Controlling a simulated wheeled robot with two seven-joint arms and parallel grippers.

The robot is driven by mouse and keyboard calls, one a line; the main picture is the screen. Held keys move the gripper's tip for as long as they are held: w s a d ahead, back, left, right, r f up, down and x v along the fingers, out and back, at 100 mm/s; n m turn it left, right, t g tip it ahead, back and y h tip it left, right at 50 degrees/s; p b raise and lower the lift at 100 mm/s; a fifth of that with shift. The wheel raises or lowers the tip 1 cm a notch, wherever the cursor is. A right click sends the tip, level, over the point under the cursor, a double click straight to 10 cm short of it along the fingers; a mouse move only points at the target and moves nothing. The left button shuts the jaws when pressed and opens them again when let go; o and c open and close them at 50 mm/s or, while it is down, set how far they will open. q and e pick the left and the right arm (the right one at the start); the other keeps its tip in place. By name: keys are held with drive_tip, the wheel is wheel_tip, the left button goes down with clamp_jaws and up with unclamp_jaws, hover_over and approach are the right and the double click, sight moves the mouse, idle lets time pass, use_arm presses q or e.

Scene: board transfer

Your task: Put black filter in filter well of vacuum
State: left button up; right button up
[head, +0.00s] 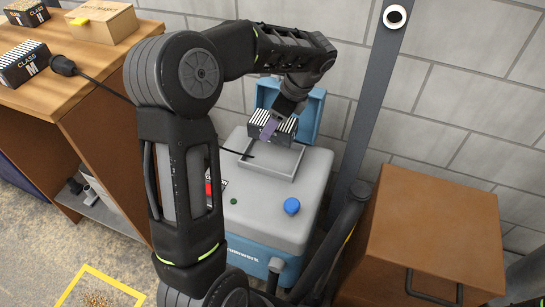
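A black filter (284,133) with white pleats is in the grasp of my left gripper (271,127), over the back part of the vacuum's filter well. The filter well (283,172) is a grey rectangular frame on top of the blue and grey vacuum (303,222). The vacuum's blue lid (310,110) stands open behind the filter. A purple finger of the gripper shows against the filter; the other finger is hidden. I cannot tell whether the filter's underside touches the well. My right gripper is out of view.
A wooden bench (95,75) at the left holds black boxes (24,62), a cardboard box (103,22) and a black plug. A brown cabinet (440,235) stands at the right. A dark post (375,90) rises behind the vacuum. A blue knob (292,206) sits on the vacuum's top.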

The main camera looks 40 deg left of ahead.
sight(289, 125)
use_arm(q)
drive_tip(key=shift+f+b, duration=0.65)
drive_tip(key=shift+f, duration=1.8)
drive_tip(key=shift+f+b, duration=0.75)
drive_tip(key=shift+f, duration=1.8)
drive_tip(key=o, duration=1.2)
drive_tip(key=shift+f, duration=0.1)
drive_tip(key=p+v, duration=0.3)
drive_tip(key=v, duration=0.9)
drive_tip(key=shift+d, duration=0.1)
